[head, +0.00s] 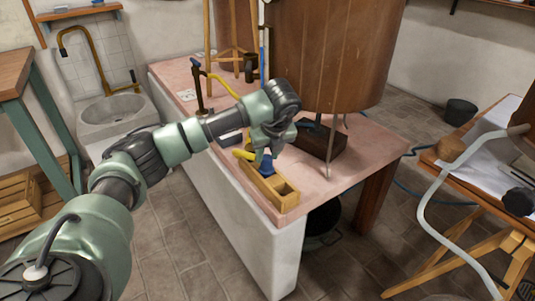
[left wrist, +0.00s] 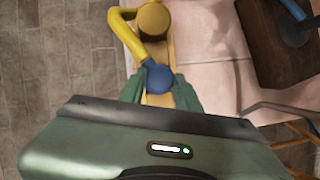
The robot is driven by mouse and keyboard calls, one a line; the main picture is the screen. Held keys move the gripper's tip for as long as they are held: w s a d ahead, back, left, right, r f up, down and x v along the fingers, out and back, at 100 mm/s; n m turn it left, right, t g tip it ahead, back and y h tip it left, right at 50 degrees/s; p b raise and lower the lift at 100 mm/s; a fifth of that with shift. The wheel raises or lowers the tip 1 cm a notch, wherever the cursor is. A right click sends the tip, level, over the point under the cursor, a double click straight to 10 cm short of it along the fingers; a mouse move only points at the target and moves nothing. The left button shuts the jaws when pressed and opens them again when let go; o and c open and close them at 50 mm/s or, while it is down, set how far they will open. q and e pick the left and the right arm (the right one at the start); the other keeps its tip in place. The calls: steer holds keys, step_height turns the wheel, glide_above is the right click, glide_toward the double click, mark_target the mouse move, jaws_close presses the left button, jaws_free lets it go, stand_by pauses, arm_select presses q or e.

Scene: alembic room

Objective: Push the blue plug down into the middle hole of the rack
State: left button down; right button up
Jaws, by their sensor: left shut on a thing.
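The wooden rack (head: 280,203) stands along the near edge of the pink table. Its nearest hole is open and empty. The blue plug (head: 267,166) is at the middle of the rack, partly covered by my gripper. In the left wrist view the plug (left wrist: 160,79) shows as a round blue top between my two fingers. My left gripper (head: 264,157) is shut on the plug, pointing down over the rack. How deep the plug sits in the hole is hidden. My right gripper is in neither view.
A dark wooden box (head: 322,142) stands right of the rack, under the large copper vessel (head: 330,60). Pink tabletop (head: 345,170) is clear at right.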

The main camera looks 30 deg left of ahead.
arm_select(q)
steer(key=shift+f, duration=0.2)
steer(key=c, duration=0.9)
jaws_free()
steer(key=shift+r, duration=0.15)
